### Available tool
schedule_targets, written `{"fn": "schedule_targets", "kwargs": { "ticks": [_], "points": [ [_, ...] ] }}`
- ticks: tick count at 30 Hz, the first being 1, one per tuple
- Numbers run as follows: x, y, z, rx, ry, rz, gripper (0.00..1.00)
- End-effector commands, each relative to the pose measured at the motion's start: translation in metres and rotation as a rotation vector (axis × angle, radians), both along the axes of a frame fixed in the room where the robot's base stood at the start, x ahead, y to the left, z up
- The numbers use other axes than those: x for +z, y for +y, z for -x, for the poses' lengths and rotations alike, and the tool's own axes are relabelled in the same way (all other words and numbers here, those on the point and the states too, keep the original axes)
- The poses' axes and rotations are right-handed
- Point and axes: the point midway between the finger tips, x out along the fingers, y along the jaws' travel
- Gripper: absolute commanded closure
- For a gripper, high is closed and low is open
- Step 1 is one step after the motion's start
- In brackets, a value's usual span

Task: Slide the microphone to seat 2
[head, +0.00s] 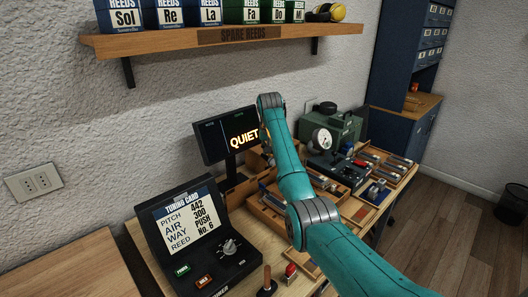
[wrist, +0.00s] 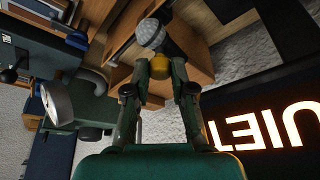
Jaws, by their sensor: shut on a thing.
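In the wrist view, the microphone (wrist: 152,33) has a round silver mesh head and a dark body running to the right. A small orange-yellow knob (wrist: 158,66) sits just under it, between the fingertips. My gripper (wrist: 160,72) is shut on this knob, one finger on each side; I cannot tell exactly how the knob joins the microphone. In the head view my teal arm hides the gripper and the microphone. Seat 2 cannot be made out in either view.
The lit QUIET display (head: 231,136) stands close beside my arm, and large at right in the wrist view (wrist: 265,125). A tuning card console (head: 190,235) is at front left. A dial gauge (head: 321,139) and wooden trays (head: 272,218) crowd the bench. A reed shelf (head: 230,38) hangs above.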

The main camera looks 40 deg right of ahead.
Motion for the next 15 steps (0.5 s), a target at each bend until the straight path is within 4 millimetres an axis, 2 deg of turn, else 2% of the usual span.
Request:
{"fn": "schedule_targets", "kwargs": {
  "ticks": [6, 7, 9, 15],
  "points": [
    [0.0001, 0.0008, -0.0007, 0.001, -0.002, 0.001, 1.0],
    [0.0001, 0.0008, -0.0007, 0.001, -0.002, 0.001, 0.69],
    [0.0001, 0.0008, -0.0006, 0.0, -0.001, 0.0, 0.51],
    [0.0, 0.0007, -0.0003, 0.0, -0.001, 0.0, 0.51]
  ]
}}
